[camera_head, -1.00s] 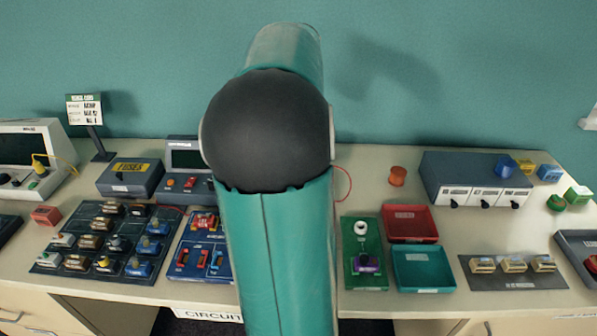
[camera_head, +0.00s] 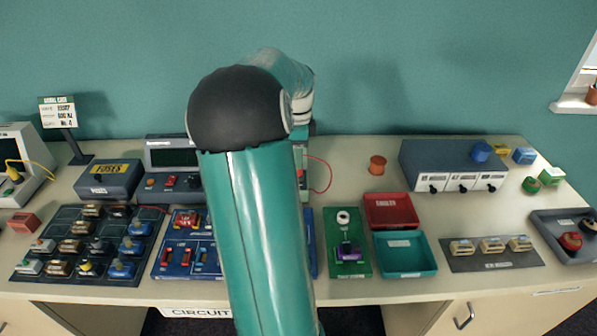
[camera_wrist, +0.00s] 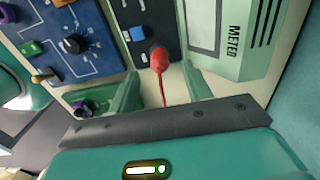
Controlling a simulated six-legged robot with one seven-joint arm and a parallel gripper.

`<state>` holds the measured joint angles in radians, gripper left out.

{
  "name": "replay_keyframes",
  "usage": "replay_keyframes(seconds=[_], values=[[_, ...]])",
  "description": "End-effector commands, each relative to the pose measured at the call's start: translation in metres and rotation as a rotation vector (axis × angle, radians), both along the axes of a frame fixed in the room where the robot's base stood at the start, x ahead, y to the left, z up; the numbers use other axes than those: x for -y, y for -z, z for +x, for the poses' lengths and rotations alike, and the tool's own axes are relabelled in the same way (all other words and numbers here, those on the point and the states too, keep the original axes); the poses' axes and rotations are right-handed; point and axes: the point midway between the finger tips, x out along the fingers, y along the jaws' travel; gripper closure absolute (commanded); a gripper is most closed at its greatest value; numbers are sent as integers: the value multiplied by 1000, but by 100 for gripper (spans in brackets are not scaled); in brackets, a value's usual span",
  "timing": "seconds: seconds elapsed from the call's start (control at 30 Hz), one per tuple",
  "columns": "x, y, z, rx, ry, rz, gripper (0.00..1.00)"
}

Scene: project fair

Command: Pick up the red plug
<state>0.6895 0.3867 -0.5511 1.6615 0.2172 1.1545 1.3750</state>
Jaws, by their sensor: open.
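The red plug (camera_wrist: 158,60) is in the wrist view, at the lower end of a dark panel (camera_wrist: 143,12), with a red cable running down from it toward my gripper. A blue block sits just above it on the panel. My gripper (camera_wrist: 160,86) is open; its two green fingers show left and right, with the cable between them and the plug just beyond. I see no finger contact with the plug. In the head view my arm hides the plug and gripper; only a loop of red cable (camera_head: 328,176) shows beside it.
A pale green meter (camera_wrist: 228,35) stands close right of the plug. A blue circuit board (camera_wrist: 62,35) lies left. In the head view, a green board (camera_head: 361,266), red tray (camera_head: 392,222) and teal tray (camera_head: 408,273) lie right of my arm.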

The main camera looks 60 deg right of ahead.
Motion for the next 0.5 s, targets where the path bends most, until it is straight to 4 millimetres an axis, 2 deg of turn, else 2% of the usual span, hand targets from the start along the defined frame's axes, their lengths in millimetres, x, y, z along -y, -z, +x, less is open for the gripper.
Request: replay_keyframes(seconds=[0.1, 0.2, 0.47, 0.5], values=[[-1, 21, -2, -2, 1, 4, 51], [0, 32, -2, -1, 1, 2, 51], [0, 36, -2, 1, 0, 0, 51], [0, 36, -2, 1, 0, 0, 54]])
